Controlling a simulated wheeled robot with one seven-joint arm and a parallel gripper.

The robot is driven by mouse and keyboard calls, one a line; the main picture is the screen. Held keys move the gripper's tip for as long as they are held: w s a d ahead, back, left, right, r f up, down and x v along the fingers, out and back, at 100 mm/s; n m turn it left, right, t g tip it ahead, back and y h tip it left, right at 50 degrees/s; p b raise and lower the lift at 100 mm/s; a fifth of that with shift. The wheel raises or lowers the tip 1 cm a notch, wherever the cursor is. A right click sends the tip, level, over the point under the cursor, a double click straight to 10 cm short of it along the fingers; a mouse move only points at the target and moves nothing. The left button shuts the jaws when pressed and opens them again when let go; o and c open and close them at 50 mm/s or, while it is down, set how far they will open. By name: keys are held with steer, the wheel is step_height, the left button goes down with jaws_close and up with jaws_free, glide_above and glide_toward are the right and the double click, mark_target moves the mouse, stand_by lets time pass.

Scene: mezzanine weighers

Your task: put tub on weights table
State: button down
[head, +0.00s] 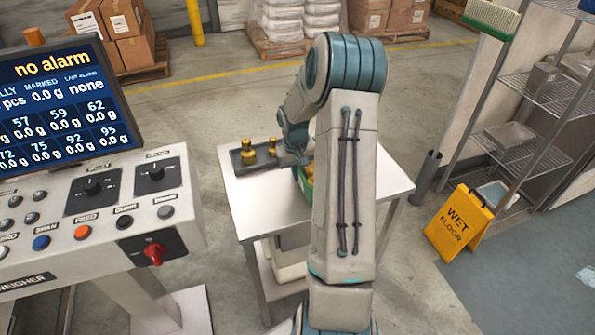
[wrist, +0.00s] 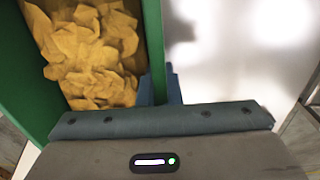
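The green tub (wrist: 153,35) holds crumpled yellow pieces and fills the left of the wrist view. My gripper (wrist: 160,88) has its blue fingers on either side of the tub's wall, close against it, and looks shut on it. In the head view, a small part of the tub (head: 303,181) shows at the weights table, mostly hidden behind my arm. I cannot tell whether its bottom touches the tabletop. The weights table (head: 247,205) is pale, with a dark tray (head: 239,166) of brass weights (head: 248,155) left of the tub.
A weigher console (head: 105,215) with a screen stands at the left. A yellow wet floor sign (head: 459,222) and wire shelves (head: 530,150) are at the right. The tabletop right of my arm looks bare. Pallets of boxes (head: 130,35) stand at the back.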

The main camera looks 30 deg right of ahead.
steer(key=shift+f, duration=0.15)
steer(key=c, duration=1.6)
jaws_free()
